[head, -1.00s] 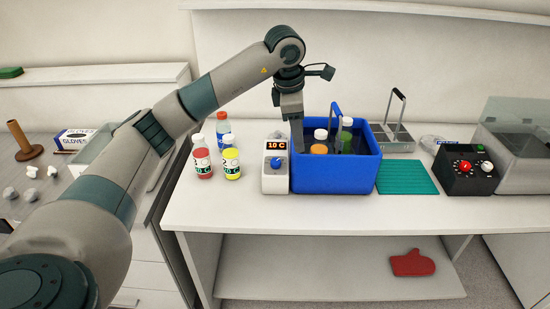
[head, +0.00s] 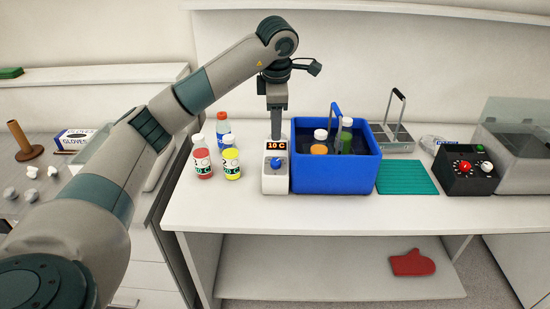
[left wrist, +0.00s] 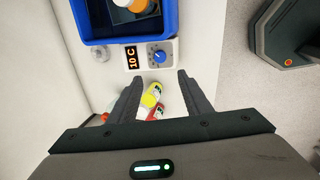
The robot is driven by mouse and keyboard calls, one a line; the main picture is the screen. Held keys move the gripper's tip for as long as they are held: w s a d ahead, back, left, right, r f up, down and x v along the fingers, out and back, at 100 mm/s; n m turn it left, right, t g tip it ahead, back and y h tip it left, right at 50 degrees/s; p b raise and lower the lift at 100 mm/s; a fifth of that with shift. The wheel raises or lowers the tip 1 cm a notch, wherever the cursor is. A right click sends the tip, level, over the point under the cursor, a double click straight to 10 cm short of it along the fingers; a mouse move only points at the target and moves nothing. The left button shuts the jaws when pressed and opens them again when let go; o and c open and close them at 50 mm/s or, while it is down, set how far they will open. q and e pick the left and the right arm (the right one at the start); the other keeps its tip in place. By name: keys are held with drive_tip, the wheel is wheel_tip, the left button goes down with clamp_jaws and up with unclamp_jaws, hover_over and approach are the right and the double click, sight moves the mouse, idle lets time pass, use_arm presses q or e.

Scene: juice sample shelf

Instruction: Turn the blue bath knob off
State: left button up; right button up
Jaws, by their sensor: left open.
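The blue bath knob (head: 275,162) is on the front of a white control box with a "10 C" display (head: 276,146), at the left side of the blue bath (head: 335,181). The knob also shows in the left wrist view (left wrist: 159,56), with the display beside it. My left gripper (head: 277,135) is above and behind the control box, pointing down. In the left wrist view its fingers (left wrist: 156,76) are spread and empty, with the knob beyond their tips. My right gripper is in neither view.
Bottles with red (head: 203,160), yellow (head: 231,160) and orange (head: 222,124) caps or contents stand left of the control box. Bottles stand inside the bath. A teal mat (head: 407,177) and a black box with knobs (head: 465,171) are to the right.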

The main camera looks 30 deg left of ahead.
sight(275, 161)
use_arm(q)
drive_tip(key=p+x, duration=0.4)
drive_tip(key=x, duration=1)
drive_tip(key=shift+f+p, duration=0.15)
drive_tip(key=shift+p, duration=0.25)
drive_tip(key=shift+w+a+f, duration=0.1)
drive_tip(key=shift+w+f, duration=0.1)
drive_tip(key=shift+f, duration=0.5)
drive_tip(key=c, duration=1.1)
drive_tip(key=shift+o, duration=0.2)
